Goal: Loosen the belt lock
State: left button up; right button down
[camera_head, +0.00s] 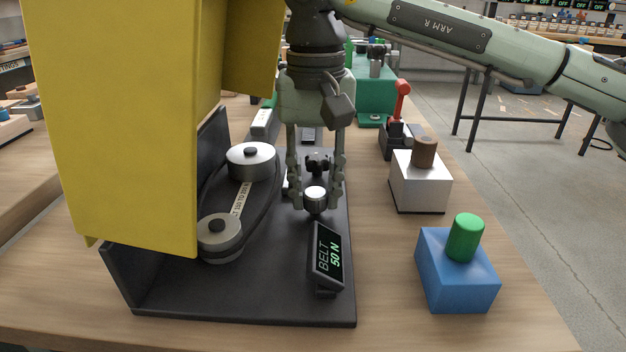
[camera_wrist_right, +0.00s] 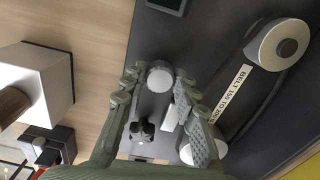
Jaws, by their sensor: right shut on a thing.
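My right gripper (camera_head: 315,204) points down over the black machine base (camera_head: 265,293). Its fingers are shut on a silver round-topped knob (camera_head: 315,194), which also shows between the fingertips in the right wrist view (camera_wrist_right: 160,76). A black lobed knob (camera_head: 318,162) stands just behind it and also shows in the right wrist view (camera_wrist_right: 142,130). I cannot tell from its look which knob is the belt lock. The dark belt (camera_head: 207,188) runs around two silver pulleys, a far one (camera_head: 251,160) and a near one (camera_head: 219,232). A tilted display (camera_head: 328,256) reads BELT 50 N. My left gripper is out of view.
A large yellow cover (camera_head: 120,120) stands close on the left. On the right are a blue block with a green button (camera_head: 465,238), a white block with a brown cylinder (camera_head: 424,152) and a red-handled lever (camera_head: 402,100). Bare wooden bench (camera_head: 380,270) lies between.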

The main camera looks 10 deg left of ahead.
aim_at(316, 192)
jog(key=c, duration=1.6)
grip_release()
jog(key=shift+n, duration=1.1)
jog(key=o, duration=0.4)
notch_tip(316, 192, up, 5)
jog(key=p, duration=0.3)
notch_tip(316, 192, up, 2)
